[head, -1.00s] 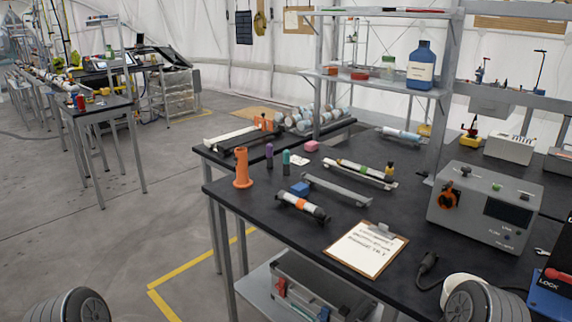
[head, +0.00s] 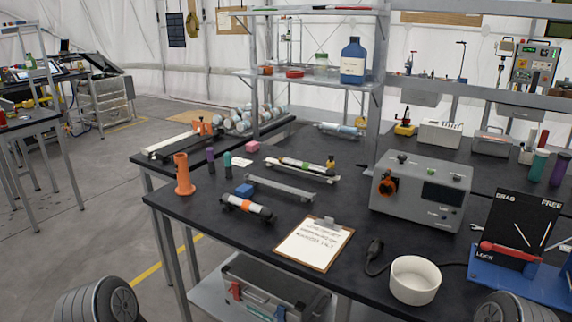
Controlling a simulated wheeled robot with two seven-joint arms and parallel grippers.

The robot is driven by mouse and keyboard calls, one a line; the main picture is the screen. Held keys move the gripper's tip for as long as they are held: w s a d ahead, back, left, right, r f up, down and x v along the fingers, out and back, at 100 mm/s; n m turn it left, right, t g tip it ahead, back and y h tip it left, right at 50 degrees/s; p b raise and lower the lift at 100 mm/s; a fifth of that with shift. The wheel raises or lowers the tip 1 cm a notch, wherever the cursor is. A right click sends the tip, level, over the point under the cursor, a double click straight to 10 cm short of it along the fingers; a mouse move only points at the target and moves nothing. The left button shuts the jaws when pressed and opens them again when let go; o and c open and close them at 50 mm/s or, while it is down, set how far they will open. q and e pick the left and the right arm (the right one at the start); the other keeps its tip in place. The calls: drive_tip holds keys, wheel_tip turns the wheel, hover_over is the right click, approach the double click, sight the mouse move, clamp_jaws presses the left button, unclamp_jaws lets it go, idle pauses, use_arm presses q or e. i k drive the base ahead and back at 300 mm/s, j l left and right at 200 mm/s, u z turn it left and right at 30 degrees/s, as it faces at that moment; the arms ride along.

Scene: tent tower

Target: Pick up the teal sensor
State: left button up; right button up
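A small upright teal cylinder (head: 227,160) stands on the black workbench (head: 190,235), right of a similar purple cylinder (head: 210,160) and an orange holder (head: 184,174). A larger teal cylinder (head: 538,165) stands at the far right of the bench, beside a larger purple cylinder (head: 560,168). I cannot tell from the picture which teal cylinder is the sensor. Neither of my grippers is in view; only rounded dark parts of my arms show at the bottom left and bottom right.
A clipboard (head: 314,243), a white bowl (head: 415,279), a grey instrument box (head: 421,193) and a blue-based DRAG/FREE device (head: 521,240) take up the front and right of the bench. A rail (head: 280,188) and a striped tube (head: 247,207) lie near the small cylinders. A shelf post rises behind.

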sight(228, 162)
drive_tip(key=j+z, duration=0.75)
drive_tip(key=z, duration=0.15)
drive_tip(key=j+z, duration=0.45)
drive_tip(key=k+j, duration=0.1)
drive_tip(key=j, duration=0.25)
drive_tip(key=k+j+z, duration=0.1)
drive_tip(key=j, duration=0.25)
drive_tip(key=k+j+z, duration=0.1)
drive_tip(key=j, duration=0.25)
drive_tip(key=k+j, duration=0.15)
drive_tip(key=j, duration=0.2)
